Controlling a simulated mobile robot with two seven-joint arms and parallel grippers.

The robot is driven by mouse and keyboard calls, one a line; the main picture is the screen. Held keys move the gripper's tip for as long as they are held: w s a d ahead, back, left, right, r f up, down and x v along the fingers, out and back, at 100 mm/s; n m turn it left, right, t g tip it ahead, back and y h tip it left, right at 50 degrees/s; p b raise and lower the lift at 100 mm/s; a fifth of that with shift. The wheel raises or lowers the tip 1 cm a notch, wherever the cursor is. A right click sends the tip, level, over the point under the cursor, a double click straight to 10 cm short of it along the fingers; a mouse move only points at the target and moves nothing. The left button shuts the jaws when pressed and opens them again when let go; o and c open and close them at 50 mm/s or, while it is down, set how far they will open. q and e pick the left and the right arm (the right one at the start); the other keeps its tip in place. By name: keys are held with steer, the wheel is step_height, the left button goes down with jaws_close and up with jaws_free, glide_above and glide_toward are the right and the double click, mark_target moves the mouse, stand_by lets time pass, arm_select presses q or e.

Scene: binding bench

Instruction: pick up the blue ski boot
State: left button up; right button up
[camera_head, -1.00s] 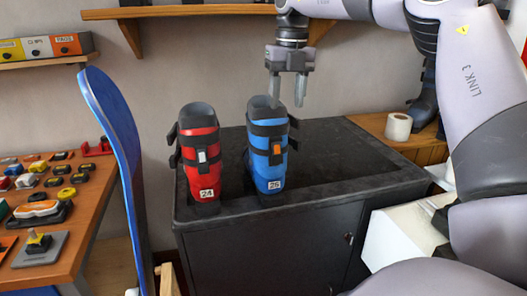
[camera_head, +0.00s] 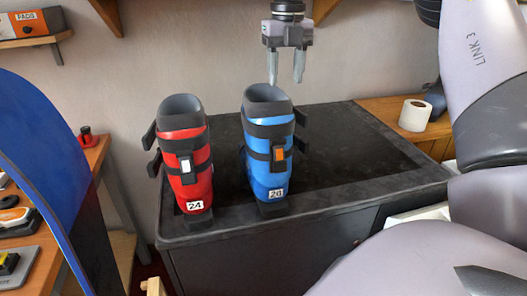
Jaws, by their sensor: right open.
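The blue ski boot (camera_head: 266,160) stands upright on the black-topped cabinet (camera_head: 345,150). It has black straps, an orange buckle and a white number label low on its front. A red ski boot (camera_head: 190,165) labelled 24 stands upright to its left, with a gap between them. My right gripper (camera_head: 286,80) points down with its two fingers apart and nothing between them. In the picture it is above and slightly right of the blue boot's top, and it looks apart from the boot. My left gripper is not in view.
A blue board (camera_head: 45,165) stands at the left in front of a wooden bench (camera_head: 95,155). A paper roll (camera_head: 415,115) stands on a wooden surface at the right. The cabinet top right of the blue boot is clear.

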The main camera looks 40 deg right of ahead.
mark_target(282, 88)
steer(key=f, duration=0.5)
steer(key=shift+w+a+f+p, duration=0.15)
steer(key=shift+w+f+p, duration=0.1)
steer(key=shift+f+p, duration=0.1)
jaws_close()
steer(key=shift+w+r, duration=0.1)
steer(key=shift+r, duration=0.1)
